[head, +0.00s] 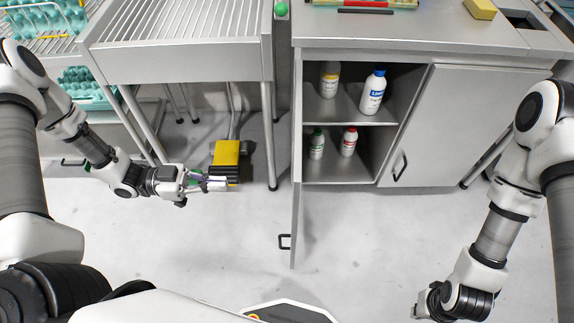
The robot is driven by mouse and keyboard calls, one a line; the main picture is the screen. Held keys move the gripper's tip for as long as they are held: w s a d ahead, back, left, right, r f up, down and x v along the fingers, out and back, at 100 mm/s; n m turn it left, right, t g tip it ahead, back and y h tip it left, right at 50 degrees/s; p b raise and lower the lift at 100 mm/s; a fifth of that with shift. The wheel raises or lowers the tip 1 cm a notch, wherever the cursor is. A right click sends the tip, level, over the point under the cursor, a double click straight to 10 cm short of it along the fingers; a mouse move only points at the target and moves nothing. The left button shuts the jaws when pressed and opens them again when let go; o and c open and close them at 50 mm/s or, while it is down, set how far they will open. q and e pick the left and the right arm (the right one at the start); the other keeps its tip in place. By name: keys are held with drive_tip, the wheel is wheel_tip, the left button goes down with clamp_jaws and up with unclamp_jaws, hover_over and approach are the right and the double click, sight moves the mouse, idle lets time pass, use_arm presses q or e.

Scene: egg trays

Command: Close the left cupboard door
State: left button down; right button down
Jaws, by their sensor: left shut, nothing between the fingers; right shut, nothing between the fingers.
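The left cupboard door (298,225) stands wide open, swung out toward me and seen almost edge-on. Its dark handle (284,241) sticks out on the door's left side, near its front end. The cupboard (348,116) shows its open left compartment behind the door. My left gripper (226,184) is shut and empty, left of the door and apart from it, pointing right. My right arm (470,285) hangs at the lower right, well away from the door. Its fingers are not visible at the bottom edge.
Several bottles (372,92) stand on the cupboard shelves. The right cupboard door (440,125) is shut. A wire-rack table (180,66) stands left of the cupboard. A yellow and black object (226,153) is just behind my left gripper. The floor before the cupboard is clear.

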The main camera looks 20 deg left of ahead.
use_arm(q)
drive_tip(key=b+x, duration=0.1)
drive_tip(key=x, duration=1.3)
drive_tip(key=shift+b, duration=0.4)
drive_tip(key=shift+d, duration=0.15)
